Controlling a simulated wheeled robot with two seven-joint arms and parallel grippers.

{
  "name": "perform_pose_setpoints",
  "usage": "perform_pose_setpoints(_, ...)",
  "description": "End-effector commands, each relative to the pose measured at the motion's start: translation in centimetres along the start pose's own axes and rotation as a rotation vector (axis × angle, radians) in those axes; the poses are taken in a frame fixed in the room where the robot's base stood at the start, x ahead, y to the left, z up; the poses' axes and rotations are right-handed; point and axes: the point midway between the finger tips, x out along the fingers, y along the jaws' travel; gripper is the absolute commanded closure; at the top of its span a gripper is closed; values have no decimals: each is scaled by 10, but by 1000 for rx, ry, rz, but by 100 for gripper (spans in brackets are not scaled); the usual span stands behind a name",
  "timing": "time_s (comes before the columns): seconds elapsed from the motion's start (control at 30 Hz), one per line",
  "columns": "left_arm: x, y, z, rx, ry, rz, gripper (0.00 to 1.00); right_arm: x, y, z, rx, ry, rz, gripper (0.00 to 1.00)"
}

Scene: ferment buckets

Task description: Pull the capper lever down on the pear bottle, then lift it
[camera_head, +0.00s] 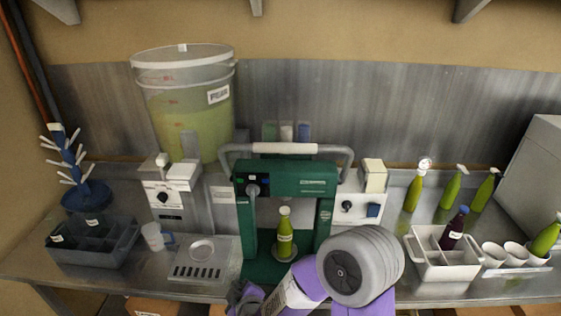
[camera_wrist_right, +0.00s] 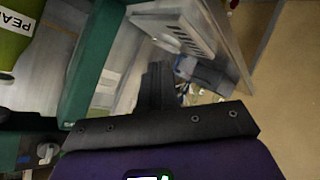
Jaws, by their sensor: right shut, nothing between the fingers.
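The green capper (camera_head: 286,180) stands mid-counter. Its U-shaped grey lever with a pale grip (camera_head: 285,148) is up, above the capper's top. The pear bottle (camera_head: 285,240), green with a light cap, stands upright between the capper's posts. It also shows in the right wrist view (camera_wrist_right: 18,45), cut off, with part of its label readable. My right gripper (camera_head: 246,296) is low at the front, left of the bottle and well below the lever grip. Its dark fingers are shut and empty in the right wrist view (camera_wrist_right: 156,85). My left gripper is not in view.
A large bucket of green liquid (camera_head: 188,110) stands behind left. A drip tray (camera_head: 203,262), a clear jug (camera_head: 155,237) and a dark divided crate (camera_head: 90,250) are at left. A white crate (camera_head: 445,262) with a dark bottle, cups and several green bottles are at right.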

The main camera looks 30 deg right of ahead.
Motion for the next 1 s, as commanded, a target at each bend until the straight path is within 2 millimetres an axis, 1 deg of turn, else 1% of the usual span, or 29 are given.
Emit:
perform_pose_setpoints(0.03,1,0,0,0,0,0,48,-15,28,-30,-101,63,107,100)
perform_pose_setpoints(0.07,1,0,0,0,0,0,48,-25,43,-44,-164,85,171,100)
perform_pose_setpoints(0.1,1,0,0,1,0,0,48,-40,62,-61,-244,108,259,100)
perform_pose_setpoints(0.17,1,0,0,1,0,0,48,-65,91,-84,-356,122,392,100)
perform_pose_setpoints(0.2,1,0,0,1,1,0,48,-84,109,-97,-423,120,479,100)
perform_pose_setpoints(0.27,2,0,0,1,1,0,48,-112,132,-112,-510,98,600,100)
perform_pose_setpoints(0.3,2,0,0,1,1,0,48,-131,146,-119,-560,74,673,100)
perform_pose_setpoints(0.33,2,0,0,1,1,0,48,-144,156,-122,-593,52,722,100)
perform_pose_setpoints(0.4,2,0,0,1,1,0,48,-173,174,-128,-656,-3,817,100)
perform_pose_setpoints(0.5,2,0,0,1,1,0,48,-203,191,-130,-715,-80,907,100)
perform_pose_setpoints(0.6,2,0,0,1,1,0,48,-220,201,-129,-748,-134,954,100)
perform_pose_setpoints(0.7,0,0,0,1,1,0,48,-227,206,-129,-765,-161,971,100)
perform_pose_setpoints(0.87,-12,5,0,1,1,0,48,-222,216,-133,-770,-167,972,100)
perform_pose_setpoints(1.0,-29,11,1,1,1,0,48,-214,229,-136,-771,-168,970,100)
